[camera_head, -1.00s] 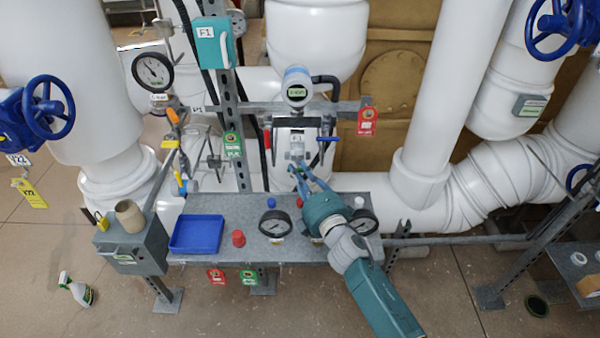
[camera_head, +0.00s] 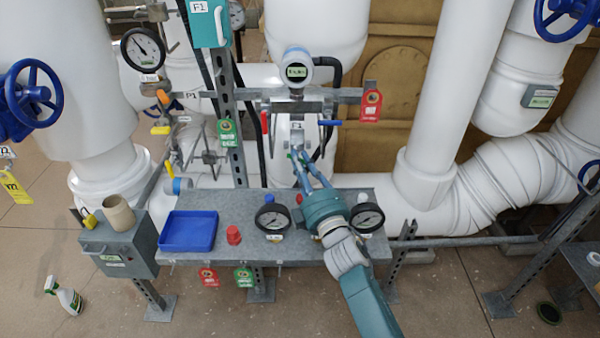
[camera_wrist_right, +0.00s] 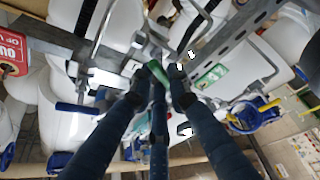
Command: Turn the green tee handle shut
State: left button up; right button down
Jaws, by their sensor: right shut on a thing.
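The green tee handle (camera_wrist_right: 158,72) shows in the right wrist view as a short green bar between the fingertips. My right gripper (camera_wrist_right: 160,88) is shut on it. In the head view my right gripper (camera_head: 298,162) reaches up over the shelf to the small valve block below the round digital gauge. There the fingers hide most of the handle, and only small green spots show at the tips. I cannot tell the handle's exact angle. My left gripper is not in view.
A red lever (camera_head: 264,123) and a blue lever (camera_head: 329,123) flank the valve block. The grey shelf (camera_head: 255,254) below holds a blue tray (camera_head: 188,232), a red cap (camera_head: 233,235) and two dial gauges. Red and green tags hang nearby. Large white pipes stand on both sides.

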jog(key=shift+f+m+t+b, duration=0.15)
jog(key=shift+m+t+b, duration=0.15)
jog(key=shift+m+b, duration=0.65)
jog(key=c, duration=1.6)
grip_release()
jog(key=shift+c, duration=0.2)
jog(key=shift+s+d, duration=0.1)
jog(key=v, duration=1.1)
jog(key=shift+s, duration=0.4)
